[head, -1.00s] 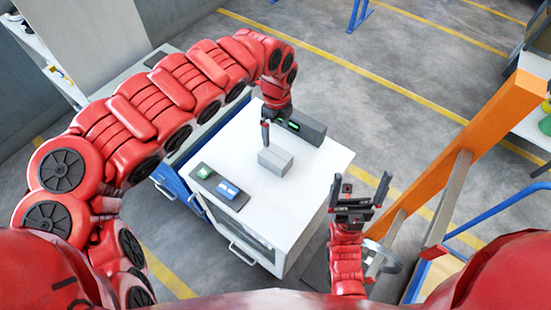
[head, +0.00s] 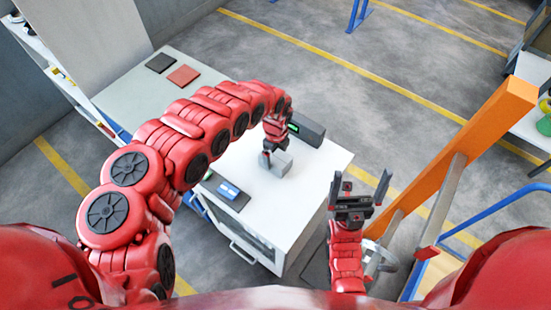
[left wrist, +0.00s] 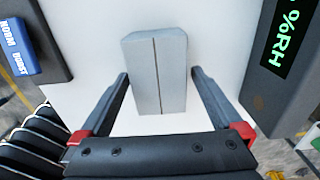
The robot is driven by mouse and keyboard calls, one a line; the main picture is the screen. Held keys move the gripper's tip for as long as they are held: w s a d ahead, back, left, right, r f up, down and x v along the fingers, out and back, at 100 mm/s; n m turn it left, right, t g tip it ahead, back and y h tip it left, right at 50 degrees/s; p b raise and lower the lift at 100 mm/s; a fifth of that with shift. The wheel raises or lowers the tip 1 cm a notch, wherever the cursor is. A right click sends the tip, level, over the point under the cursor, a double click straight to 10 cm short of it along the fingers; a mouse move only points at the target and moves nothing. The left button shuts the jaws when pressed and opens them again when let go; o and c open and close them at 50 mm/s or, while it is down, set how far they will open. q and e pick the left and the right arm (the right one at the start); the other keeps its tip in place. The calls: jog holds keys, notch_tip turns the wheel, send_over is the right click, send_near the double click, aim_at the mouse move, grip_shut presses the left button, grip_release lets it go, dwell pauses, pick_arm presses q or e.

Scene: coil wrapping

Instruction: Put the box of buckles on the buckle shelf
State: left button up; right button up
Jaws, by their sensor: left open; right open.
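A small grey box (head: 279,163), which I take to be the box of buckles, sits on the white cabinet top in the head view. It also shows in the left wrist view (left wrist: 158,70) with a dark seam along its top. My left gripper (head: 269,158) is at the box. In the left wrist view the left gripper's (left wrist: 160,85) fingers are spread, one on each side of the near part of the box, with gaps visible. My right gripper (head: 362,185) is open and empty, pointing up to the right of the cabinet. I cannot pick out a buckle shelf for certain.
A dark device with a green display (head: 306,129) stands behind the box. A dark panel with a blue switch (head: 230,192) lies in front left. A bench (head: 130,92) holds two flat pads. An orange post (head: 470,150) rises at right.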

pick_arm(q)
jog(key=shift+s+f, duration=0.1)
jog(key=shift+f, duration=0.85)
jog(key=shift+a+f, duration=0.1)
jog(key=shift+f, duration=0.35)
jog(key=shift+c, duration=0.2)
grip_shut()
